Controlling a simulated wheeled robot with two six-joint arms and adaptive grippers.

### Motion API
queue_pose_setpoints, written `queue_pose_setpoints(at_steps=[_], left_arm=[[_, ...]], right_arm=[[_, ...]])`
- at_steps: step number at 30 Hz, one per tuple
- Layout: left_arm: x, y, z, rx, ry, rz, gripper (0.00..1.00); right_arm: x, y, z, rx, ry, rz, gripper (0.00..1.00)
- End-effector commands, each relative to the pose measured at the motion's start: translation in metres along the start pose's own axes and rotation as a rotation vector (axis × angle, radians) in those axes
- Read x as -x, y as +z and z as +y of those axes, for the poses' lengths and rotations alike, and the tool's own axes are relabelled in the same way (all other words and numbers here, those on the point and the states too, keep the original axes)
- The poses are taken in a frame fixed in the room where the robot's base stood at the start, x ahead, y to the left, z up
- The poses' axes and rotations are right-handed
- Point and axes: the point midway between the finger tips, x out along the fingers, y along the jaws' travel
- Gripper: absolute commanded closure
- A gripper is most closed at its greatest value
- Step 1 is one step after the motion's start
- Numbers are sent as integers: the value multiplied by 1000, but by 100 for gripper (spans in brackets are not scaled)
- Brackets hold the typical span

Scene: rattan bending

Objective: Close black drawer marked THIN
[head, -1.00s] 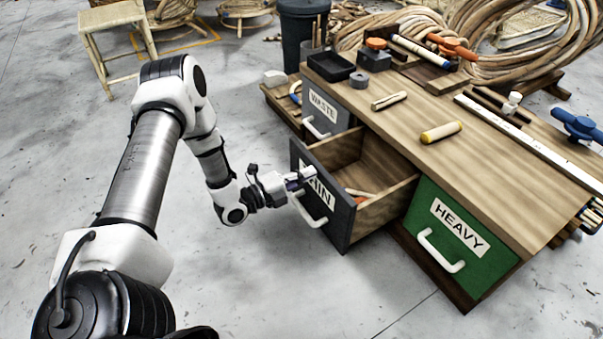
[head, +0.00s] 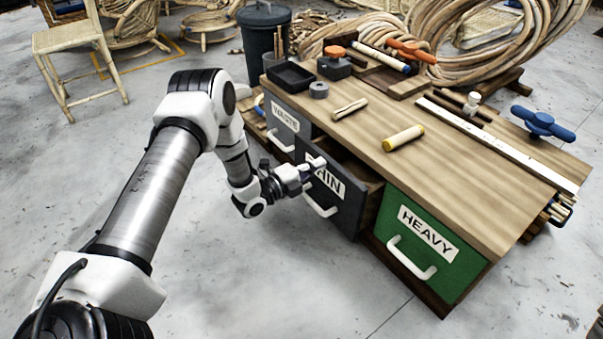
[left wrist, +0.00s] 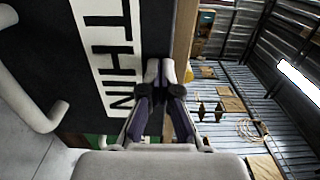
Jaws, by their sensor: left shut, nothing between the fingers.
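The black drawer marked THIN (head: 345,207) sits in the middle of the wooden bench's front. It stands partly out, with a short stretch of its wooden side and inside showing behind the front. Its white handle (head: 321,206) is low on the front. My left gripper (head: 318,166) is shut and empty, with its fingertips at the upper left of the drawer front, by the label. In the left wrist view the shut fingers (left wrist: 160,75) are at the drawer front beside the THIN label (left wrist: 110,60); whether they touch is hard to tell. My right gripper is not in view.
A grey drawer marked WASTE (head: 287,127) is to the left and a green drawer marked HEAVY (head: 420,240) to the right, both flush. The bench top (head: 440,160) holds a black tray (head: 287,76), a yellow-ended roll (head: 403,138) and other tools. The floor in front is clear.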

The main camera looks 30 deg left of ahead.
Motion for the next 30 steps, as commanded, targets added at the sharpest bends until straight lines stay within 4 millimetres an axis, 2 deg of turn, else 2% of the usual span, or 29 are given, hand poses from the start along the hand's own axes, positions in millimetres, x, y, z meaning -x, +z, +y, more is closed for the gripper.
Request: queue_pose_setpoints(at_steps=[6, 12, 18, 30], left_arm=[[-43, -1, 2, -3, -1, 2, 100], [-67, 0, 2, -1, 1, 1, 100], [-75, 0, 1, -1, 0, -1, 100], [-78, 2, -2, -4, -5, -3, 100]], right_arm=[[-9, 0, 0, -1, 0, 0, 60], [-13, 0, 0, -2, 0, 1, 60], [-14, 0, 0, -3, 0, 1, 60], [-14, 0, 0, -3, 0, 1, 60]])
